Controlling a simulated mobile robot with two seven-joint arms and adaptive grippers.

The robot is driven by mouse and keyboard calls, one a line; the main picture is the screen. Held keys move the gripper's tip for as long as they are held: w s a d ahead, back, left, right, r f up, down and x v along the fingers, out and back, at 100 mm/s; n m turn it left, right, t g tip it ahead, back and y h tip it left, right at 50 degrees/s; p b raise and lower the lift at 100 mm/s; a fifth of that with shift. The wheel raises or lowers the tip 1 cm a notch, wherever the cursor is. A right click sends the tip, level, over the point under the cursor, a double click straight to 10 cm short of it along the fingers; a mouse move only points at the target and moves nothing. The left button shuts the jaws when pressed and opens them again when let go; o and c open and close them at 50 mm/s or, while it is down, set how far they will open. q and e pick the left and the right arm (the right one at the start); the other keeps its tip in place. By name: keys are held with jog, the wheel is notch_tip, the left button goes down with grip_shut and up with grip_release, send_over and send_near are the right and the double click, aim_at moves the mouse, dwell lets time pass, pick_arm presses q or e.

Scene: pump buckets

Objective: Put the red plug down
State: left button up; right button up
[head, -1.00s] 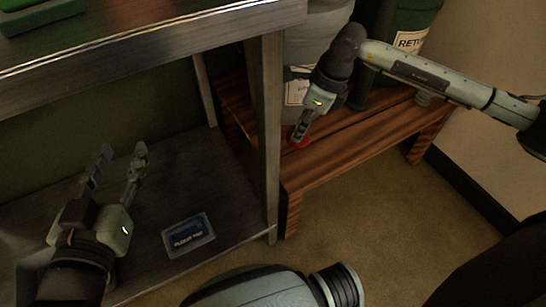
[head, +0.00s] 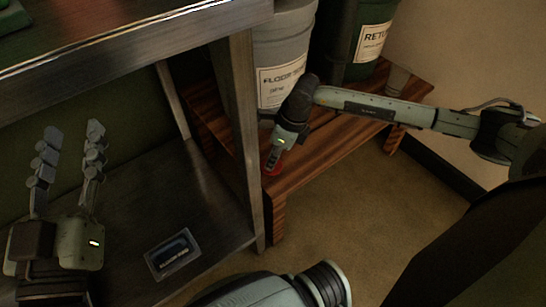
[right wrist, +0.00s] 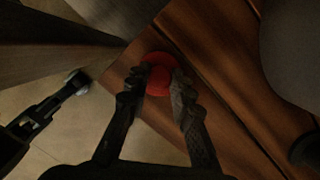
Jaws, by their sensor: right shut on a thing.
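The red plug (head: 271,170) is at the near left end of the wooden bench, at the tips of my right gripper (head: 271,164). In the right wrist view the round red plug (right wrist: 156,62) lies between the two fingers of my right gripper (right wrist: 158,80), which is shut on it. The wood lies right behind or below the plug; I cannot tell whether they touch. The fingers hide part of it. My left gripper (head: 68,150) is open and empty, over the metal table's lower shelf at the left.
The wooden bench (head: 325,150) carries a grey bucket (head: 282,45) and a dark green bucket (head: 345,45), both labelled. A metal table leg (head: 243,140) stands close left of my right gripper. A labelled tray (head: 172,254) lies on the lower shelf (head: 150,205).

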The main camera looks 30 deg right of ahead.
pick_arm(q)
jog(key=shift+r, duration=0.1)
pick_arm(e)
jog(key=o, duration=0.4)
pick_arm(q)
jog(key=shift+s+r, duration=0.1)
jog(key=shift+r, duration=0.15)
pick_arm(e)
jog(key=o, duration=0.4)
jog(key=shift+o, duration=0.2)
pick_arm(q)
notch_tip(320, 180, down, 7)
jog(key=w+a+g+y+p, duration=0.1)
jog(key=a+g+y, duration=0.1)
jog(key=g, duration=0.1)
jog(key=shift+w+a+f, duration=0.15)
jog(key=shift+a, duration=0.15)
pick_arm(e)
jog(key=v, duration=1.2)
jog(key=shift+s, duration=0.1)
